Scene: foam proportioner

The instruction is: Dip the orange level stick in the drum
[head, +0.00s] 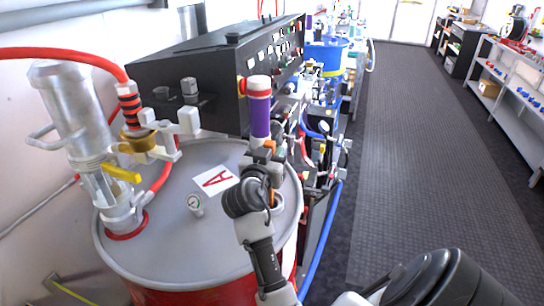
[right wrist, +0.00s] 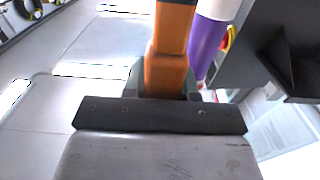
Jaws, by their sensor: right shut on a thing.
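The drum (head: 168,262) is red with a grey lid and a card marked "A" on it. My right gripper (head: 264,158) is above the right part of the lid. It is shut on the orange level stick (right wrist: 168,62), which fills the space between its fingers in the right wrist view. In the head view, only small orange parts of the stick (head: 270,145) show around my wrist. A round opening (head: 279,201) in the lid is partly hidden behind my wrist. I cannot tell whether the stick's lower end is inside it. My left gripper is not in view.
A purple cylinder with a white and red top (head: 260,108) stands just behind my right gripper. A metal pump (head: 75,120) with a red hose rises from the lid's left side. A black control box (head: 215,75) stands behind.

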